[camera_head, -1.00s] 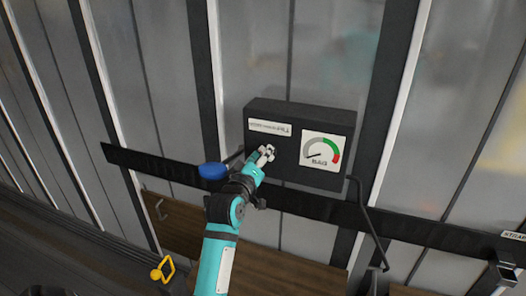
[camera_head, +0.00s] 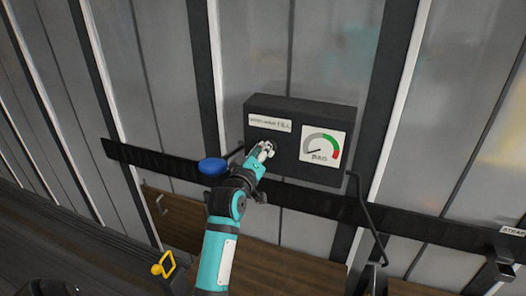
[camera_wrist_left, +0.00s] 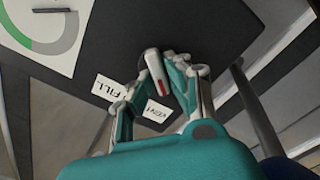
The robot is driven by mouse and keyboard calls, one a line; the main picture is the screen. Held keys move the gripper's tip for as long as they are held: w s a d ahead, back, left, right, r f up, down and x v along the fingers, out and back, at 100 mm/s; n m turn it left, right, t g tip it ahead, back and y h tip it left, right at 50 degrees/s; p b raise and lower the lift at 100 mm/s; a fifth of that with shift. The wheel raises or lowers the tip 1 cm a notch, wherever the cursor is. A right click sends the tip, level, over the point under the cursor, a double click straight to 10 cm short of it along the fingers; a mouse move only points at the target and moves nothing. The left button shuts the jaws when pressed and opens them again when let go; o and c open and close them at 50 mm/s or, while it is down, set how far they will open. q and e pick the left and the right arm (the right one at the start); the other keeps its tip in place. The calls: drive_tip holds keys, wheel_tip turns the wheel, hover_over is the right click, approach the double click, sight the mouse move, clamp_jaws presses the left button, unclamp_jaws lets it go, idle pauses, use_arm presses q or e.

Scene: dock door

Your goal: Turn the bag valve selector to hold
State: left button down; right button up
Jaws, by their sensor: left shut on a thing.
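The valve box (camera_head: 300,112) is a dark box on the rail, with a label strip at its upper left. The selector (camera_wrist_left: 156,72) is a pale handle with a red mark, seen in the left wrist view. My left gripper (camera_head: 265,150) is at the box's lower left front. In the wrist view its fingers (camera_wrist_left: 158,84) are shut on the selector. A FILL label (camera_wrist_left: 109,90) and a VENT label (camera_wrist_left: 157,112) show beside the fingers. No hold label is readable. My right gripper is not in view.
A bag gauge (camera_head: 322,146) is on the box's right, its needle at the low, grey end. A blue round knob (camera_head: 213,167) is close left of my left wrist. A bent black rod (camera_head: 367,215) hangs at the right. A yellow handle (camera_head: 163,265) is low left.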

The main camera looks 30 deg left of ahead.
use_arm(q)
drive_tip(key=shift+m, duration=0.4)
drive_tip(key=m, duration=0.8)
drive_tip(key=shift+d+m, duration=0.15)
drive_tip(key=shift+m, duration=0.45)
drive_tip(key=c, duration=1.3)
unclamp_jaws()
drive_tip(key=shift+s, duration=0.1)
drive_tip(key=v, duration=1.2)
